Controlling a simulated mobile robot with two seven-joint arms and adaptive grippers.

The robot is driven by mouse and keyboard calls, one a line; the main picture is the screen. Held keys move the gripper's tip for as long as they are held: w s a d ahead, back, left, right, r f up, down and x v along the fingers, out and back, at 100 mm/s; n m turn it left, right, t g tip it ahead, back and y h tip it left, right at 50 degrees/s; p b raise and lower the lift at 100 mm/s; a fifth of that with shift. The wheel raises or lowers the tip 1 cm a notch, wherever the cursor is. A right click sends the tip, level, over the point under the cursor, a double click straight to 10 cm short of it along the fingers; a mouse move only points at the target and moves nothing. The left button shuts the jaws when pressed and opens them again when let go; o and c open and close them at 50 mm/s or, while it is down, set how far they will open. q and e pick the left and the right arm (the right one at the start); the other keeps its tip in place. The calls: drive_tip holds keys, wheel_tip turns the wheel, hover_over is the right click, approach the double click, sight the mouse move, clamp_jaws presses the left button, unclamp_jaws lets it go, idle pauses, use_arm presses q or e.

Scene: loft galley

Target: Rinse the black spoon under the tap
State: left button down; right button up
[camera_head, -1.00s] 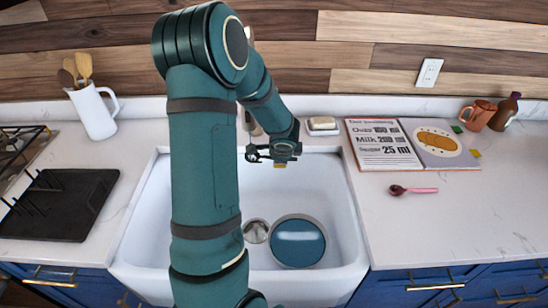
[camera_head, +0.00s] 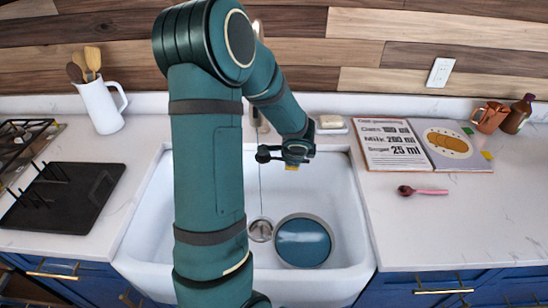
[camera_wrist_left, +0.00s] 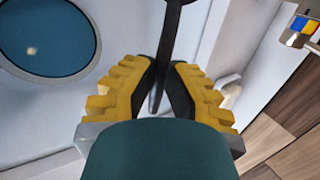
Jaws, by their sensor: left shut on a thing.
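In the left wrist view my left gripper (camera_wrist_left: 163,85) has its yellow-padded fingers shut on the black spoon (camera_wrist_left: 178,25), whose dark shaft runs up out of the top edge. In the head view the same gripper (camera_head: 286,162) is above the back of the white sink (camera_head: 335,190). The spoon is hard to tell from the dark gripper parts there. A thin line of running water (camera_head: 261,190) falls to the drain, left of the gripper. The tap is mostly hidden behind my arm. My right gripper is out of view.
A blue round dish (camera_head: 303,241) lies in the sink beside the drain (camera_head: 260,230). A pink-handled spoon (camera_head: 425,191) and an open cookbook (camera_head: 395,145) are on the right counter. A black drying rack (camera_head: 62,195) and white utensil jug (camera_head: 102,106) stand left.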

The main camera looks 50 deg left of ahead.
use_arm(q)
drive_tip(key=s+d+b, duration=0.2)
drive_tip(key=d, duration=0.1)
drive_tip(key=s+d+b, duration=0.1)
drive_tip(key=d, duration=0.1)
drive_tip(key=shift+s, duration=0.15)
idle(0.3)
idle(1.1)
drive_tip(key=s+d+r+p, duration=0.1)
drive_tip(key=s+d+r, duration=0.1)
drive_tip(key=d+r, duration=0.2)
drive_tip(key=shift+s, duration=0.4)
